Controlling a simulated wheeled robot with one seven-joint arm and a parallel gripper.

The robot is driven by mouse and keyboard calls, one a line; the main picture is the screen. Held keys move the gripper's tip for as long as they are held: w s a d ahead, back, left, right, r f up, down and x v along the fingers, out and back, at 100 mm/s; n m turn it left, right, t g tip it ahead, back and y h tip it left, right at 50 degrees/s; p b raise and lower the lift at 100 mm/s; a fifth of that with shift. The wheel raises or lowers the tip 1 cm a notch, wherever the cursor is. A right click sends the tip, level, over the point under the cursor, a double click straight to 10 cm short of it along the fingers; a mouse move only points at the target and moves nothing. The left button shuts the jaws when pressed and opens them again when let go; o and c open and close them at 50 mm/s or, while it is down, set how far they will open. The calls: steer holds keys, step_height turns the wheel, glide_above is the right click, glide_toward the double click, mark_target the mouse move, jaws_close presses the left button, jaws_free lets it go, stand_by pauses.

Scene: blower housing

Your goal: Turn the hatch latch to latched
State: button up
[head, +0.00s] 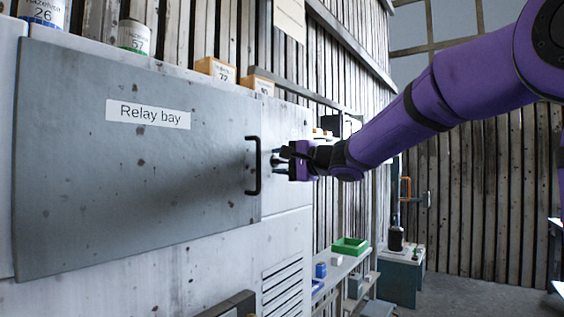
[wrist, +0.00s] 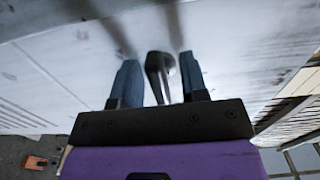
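The grey hatch labelled Relay bay (head: 135,190) lies flush against the pale cabinet front in the head view, with a black bar handle (head: 253,165) at its right edge. My gripper (head: 279,162) is at the cabinet face just right of that handle. In the wrist view its two blue-grey fingers (wrist: 160,84) are apart. A dark lever (wrist: 156,68), which looks like the hatch latch, stands between them with visible gaps on both sides. In the head view the latch is hidden by my gripper, and its exact angle cannot be told.
Boxes and cans, including an orange box (head: 215,69), stand on top of the cabinet. A low shelf with a green bin (head: 350,246) is at the right, beyond the cabinet. My purple arm reaches in from the upper right. The floor at lower right is clear.

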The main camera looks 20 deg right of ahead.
steer(key=v, duration=1)
steer(key=shift+s+d, duration=0.25)
steer(key=shift+s, duration=0.05)
steer(key=s+a+f+n+g+h, duration=0.1)
steer(key=s+a+f+n+g, duration=0.2)
steer(key=s+f, duration=0.3)
steer(key=s+a+f+n+g+h, duration=0.1)
steer(key=s+a+f+n+g, duration=0.2)
steer(key=s, duration=0.6)
steer(key=s+d+f+n+g+h, duration=0.3)
steer(key=s+d+f+h, duration=0.4)
steer(key=s+f, duration=0.5)
steer(key=shift+s+f+n+h, duration=0.25)
steer(key=shift+s+n+h, duration=0.55)
